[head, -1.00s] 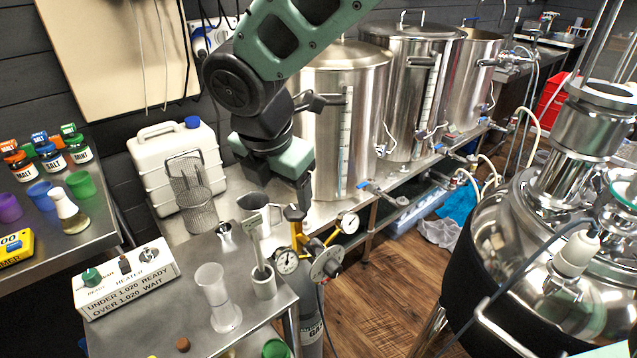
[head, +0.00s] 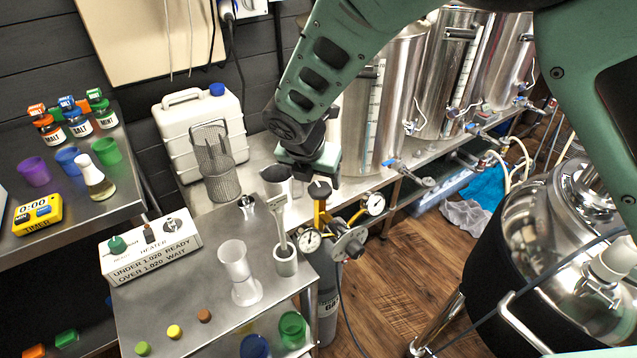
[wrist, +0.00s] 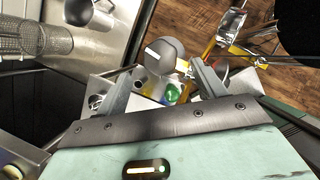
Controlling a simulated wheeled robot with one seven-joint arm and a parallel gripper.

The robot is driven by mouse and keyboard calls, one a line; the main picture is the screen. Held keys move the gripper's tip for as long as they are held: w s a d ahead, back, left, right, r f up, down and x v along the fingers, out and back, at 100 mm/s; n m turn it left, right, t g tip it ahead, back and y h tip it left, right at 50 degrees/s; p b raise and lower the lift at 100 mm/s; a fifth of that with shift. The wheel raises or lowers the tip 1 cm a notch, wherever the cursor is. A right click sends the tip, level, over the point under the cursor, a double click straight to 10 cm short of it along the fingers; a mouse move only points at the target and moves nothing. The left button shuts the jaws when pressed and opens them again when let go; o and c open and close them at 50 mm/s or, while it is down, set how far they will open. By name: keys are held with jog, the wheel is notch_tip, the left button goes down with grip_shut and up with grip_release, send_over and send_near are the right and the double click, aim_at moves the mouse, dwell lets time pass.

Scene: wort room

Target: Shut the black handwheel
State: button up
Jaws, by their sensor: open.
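The black handwheel (head: 319,190) sits on top of the yellow valve body (head: 322,212) of a grey gas cylinder (head: 327,300). In the wrist view the handwheel (wrist: 163,56) is a dark grey disc with a white stripe. My gripper (head: 312,172) is open and points down just above the handwheel. In the wrist view the two fingers of my gripper (wrist: 163,84) stand apart, one to each side of the disc's near edge. I cannot tell whether either finger touches it.
Pressure gauges (head: 374,204) and a round metal fitting (head: 350,243) stick out of the yellow valve. A metal jug (head: 277,184) and a cup with a tool (head: 285,262) stand close by on the left. Steel kettles (head: 372,110) stand behind.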

aim_at(319, 188)
jog(key=shift+x, duration=2.3)
jog(key=c, duration=1)
jog(key=shift+o, duration=0.2)
